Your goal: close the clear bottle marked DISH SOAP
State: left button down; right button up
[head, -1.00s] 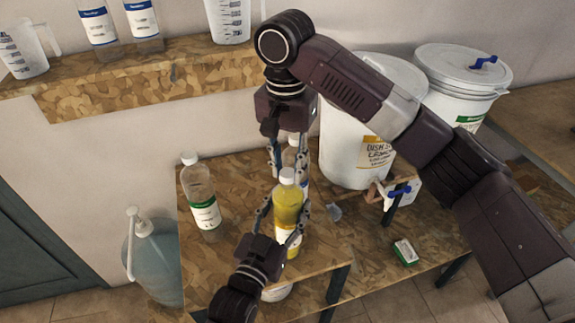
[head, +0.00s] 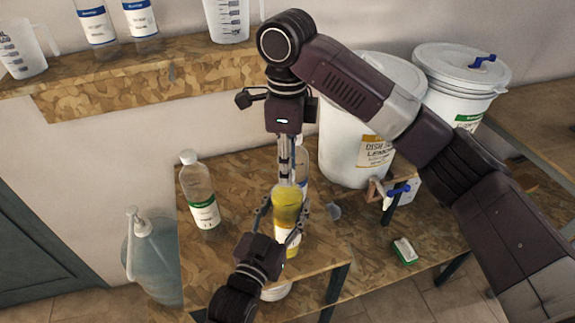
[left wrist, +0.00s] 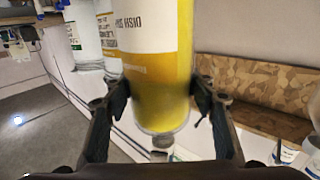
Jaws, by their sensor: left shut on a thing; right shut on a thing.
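The clear bottle of yellow liquid (head: 287,204) stands upright on the small wood-chip table. In the left wrist view its label (left wrist: 148,25) has an orange band and upside-down lettering that reads as DISH SOAP. My left gripper (head: 285,222) is shut around the bottle's body; its fingers (left wrist: 162,92) press both sides in the left wrist view. My right gripper (head: 287,180) points down from above, its fingers together at the bottle's top, shut on the cap. The cap is hidden by the fingers, so I cannot see how it sits on the neck.
A green-labelled bottle with a white cap (head: 200,195) stands to the left. A blue-labelled bottle (head: 303,158) stands close behind, partly hidden. White drums (head: 345,125) are behind right. A green-and-white item (head: 404,251) lies at the right. A pump jug (head: 150,258) stands lower left.

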jog(key=o, duration=0.7)
jog(key=shift+r, duration=2.3)
jog(key=shift+c, duration=0.4)
